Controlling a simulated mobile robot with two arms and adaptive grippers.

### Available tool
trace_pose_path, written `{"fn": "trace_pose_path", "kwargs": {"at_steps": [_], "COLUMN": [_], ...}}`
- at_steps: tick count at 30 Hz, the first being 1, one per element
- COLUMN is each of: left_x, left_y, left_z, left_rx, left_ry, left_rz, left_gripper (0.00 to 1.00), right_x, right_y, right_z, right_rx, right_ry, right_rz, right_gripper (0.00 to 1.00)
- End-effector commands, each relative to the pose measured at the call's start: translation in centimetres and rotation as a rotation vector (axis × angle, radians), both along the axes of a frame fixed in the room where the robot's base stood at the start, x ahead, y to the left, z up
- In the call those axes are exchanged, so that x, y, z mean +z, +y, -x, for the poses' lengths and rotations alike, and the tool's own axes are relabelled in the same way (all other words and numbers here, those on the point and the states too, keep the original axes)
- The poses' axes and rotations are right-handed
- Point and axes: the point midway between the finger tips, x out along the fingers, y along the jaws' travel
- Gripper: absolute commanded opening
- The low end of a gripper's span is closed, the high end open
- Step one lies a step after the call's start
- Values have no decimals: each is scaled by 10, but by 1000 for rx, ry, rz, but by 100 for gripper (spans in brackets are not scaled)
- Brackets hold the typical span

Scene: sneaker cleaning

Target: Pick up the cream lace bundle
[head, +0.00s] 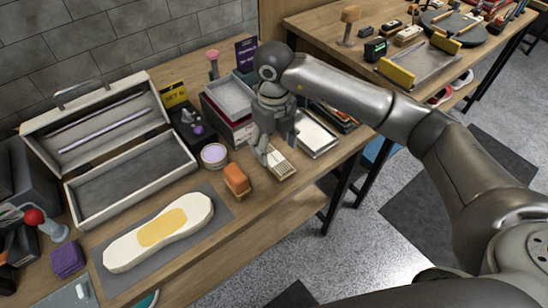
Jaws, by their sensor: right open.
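The cream lace bundle (282,168) lies on the wooden workbench, near its front edge. It is a small pale, ridged block. My right gripper (276,150) points down just over the bundle from behind, with its fingers apart. One finger overlaps the bundle's left end in the picture; I cannot tell whether it touches. The gripper hides part of the bundle's back end. My left gripper is not in view.
An orange-brown brush (236,180) and a round lilac-topped tub (214,156) stand left of the bundle. A light tray (318,137) lies to its right, and boxes (228,97) stand behind. An open toolbox (120,178) and a sole-shaped piece (160,232) are further left.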

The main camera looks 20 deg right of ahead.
Motion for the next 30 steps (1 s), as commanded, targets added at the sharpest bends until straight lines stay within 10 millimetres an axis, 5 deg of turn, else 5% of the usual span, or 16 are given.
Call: {"fn": "trace_pose_path", "kwargs": {"at_steps": [12, 21, 30], "left_x": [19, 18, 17], "left_y": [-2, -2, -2], "left_z": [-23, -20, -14], "left_rx": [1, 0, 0], "left_ry": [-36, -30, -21], "left_rz": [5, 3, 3], "left_gripper": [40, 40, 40], "right_x": [-49, -55, -54], "right_y": [-2, -2, -2], "right_z": [-5, -5, -5], "right_rx": [-1, 1, 1], "right_ry": [2, -1, -2], "right_rz": [-2, -1, -2], "right_gripper": [66, 66, 28]}}
